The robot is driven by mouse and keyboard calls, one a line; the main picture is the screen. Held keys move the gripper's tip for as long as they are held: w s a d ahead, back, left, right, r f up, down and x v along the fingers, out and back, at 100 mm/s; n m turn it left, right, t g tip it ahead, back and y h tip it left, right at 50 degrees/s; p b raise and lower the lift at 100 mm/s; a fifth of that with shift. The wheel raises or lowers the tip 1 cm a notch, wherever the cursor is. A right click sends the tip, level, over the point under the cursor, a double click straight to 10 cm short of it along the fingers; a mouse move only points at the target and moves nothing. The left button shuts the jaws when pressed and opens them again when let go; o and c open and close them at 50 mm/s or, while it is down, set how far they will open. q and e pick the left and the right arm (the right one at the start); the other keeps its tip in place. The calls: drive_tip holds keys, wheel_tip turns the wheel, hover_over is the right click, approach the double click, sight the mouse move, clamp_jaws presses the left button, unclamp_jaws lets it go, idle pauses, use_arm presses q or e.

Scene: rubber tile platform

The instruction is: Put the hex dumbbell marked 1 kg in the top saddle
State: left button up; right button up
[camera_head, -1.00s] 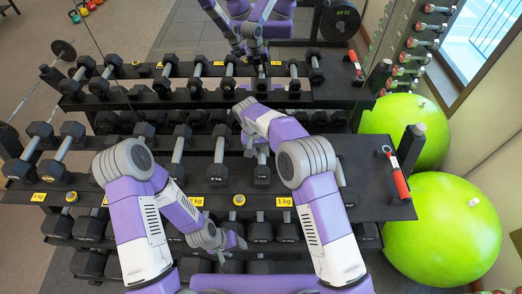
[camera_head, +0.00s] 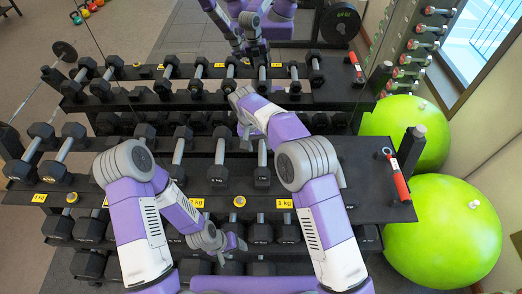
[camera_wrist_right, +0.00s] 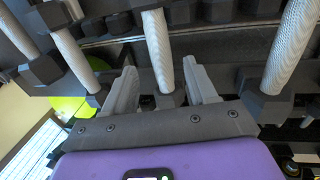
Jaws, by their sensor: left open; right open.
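The hex dumbbell with what looks like a 1 kg marking (camera_head: 262,179) lies on the top shelf (camera_head: 367,185) of the rack, beside the 1 kg label (camera_head: 284,203). Its front head and handle show; its far end is partly hidden by my right arm. My right gripper (camera_head: 246,138) is just beyond and left of it, open, partly hidden. In the right wrist view the right gripper's open fingers (camera_wrist_right: 163,88) straddle the line of a dumbbell handle (camera_wrist_right: 157,48); I cannot tell its marking or whether they touch it. My left gripper (camera_head: 236,243) is open and empty, low before the rack.
Larger dumbbells (camera_head: 218,175) stand left on the top shelf, and more fill lower shelves. A red-handled item (camera_head: 398,177) is at the right end. Green balls (camera_head: 440,235) stand right of the rack. A mirror behind reflects the rack.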

wheel_tip(320, 180, up, 7)
drive_tip(key=a, duration=0.1)
drive_tip(key=shift+a+f+p, duration=0.15)
drive_tip(key=shift+a+p, duration=0.05)
drive_tip(key=shift+p, duration=0.15)
